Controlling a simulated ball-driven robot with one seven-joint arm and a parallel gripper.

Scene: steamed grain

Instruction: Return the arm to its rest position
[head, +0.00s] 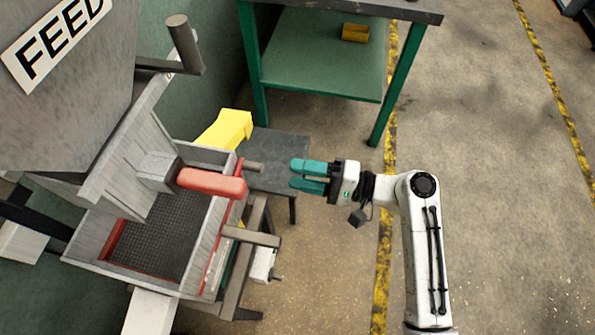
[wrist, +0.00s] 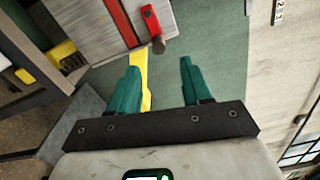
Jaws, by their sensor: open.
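My gripper (head: 309,176) has teal fingers and is at the end of my white arm, near the middle of the head view. It is open and empty, with its fingers pointing left toward the machine. The fingers also show apart in the wrist view (wrist: 160,85), with nothing between them up close. The fingertips are to the right of the red handle (head: 212,183) and apart from it. The red handle also shows in the wrist view (wrist: 151,20), beyond the fingers.
The grey FEED machine (head: 120,205) with a mesh tray stands at left. A yellow part (head: 228,128) and a low dark table (head: 275,148) are behind the gripper. A green workbench (head: 325,60) holds a small yellow bin (head: 355,33). The floor at right is open.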

